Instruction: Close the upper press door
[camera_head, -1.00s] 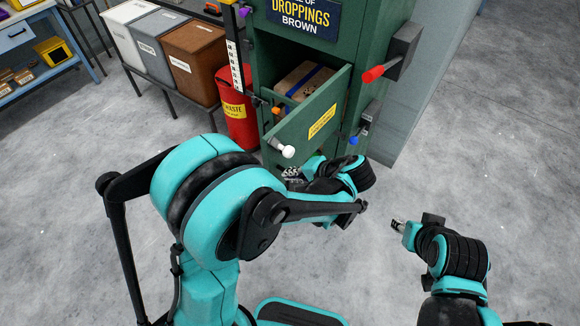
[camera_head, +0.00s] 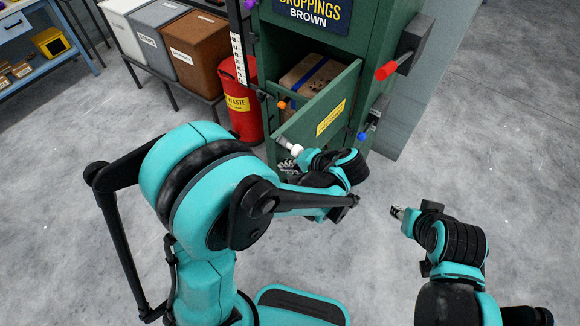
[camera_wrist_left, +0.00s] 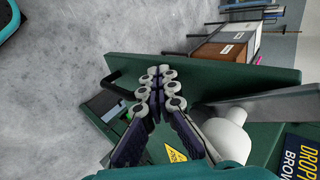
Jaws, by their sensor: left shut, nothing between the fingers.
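The upper press door (camera_head: 312,122) is a green panel with a yellow label, standing open on the green press (camera_head: 330,38). Behind it is a compartment with a brown bale (camera_head: 309,78) with a blue band. A lever with a white knob (camera_head: 297,150) sticks out by the door's near end; the knob also shows in the left wrist view (camera_wrist_left: 228,138). My left gripper (camera_head: 288,165) is shut and empty, just below the knob. In the left wrist view its fingers (camera_wrist_left: 160,74) lie before the green panel (camera_wrist_left: 215,72); contact cannot be told. My right gripper (camera_head: 397,212) is over bare floor, apart from the press.
A red-handled lever (camera_head: 386,71) and a blue-tipped one (camera_head: 362,136) stick out on the press's right side. A red waste bin (camera_head: 238,103) stands left of the press, beside a rack with white, grey and brown bins (camera_head: 200,57). The floor in front is clear.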

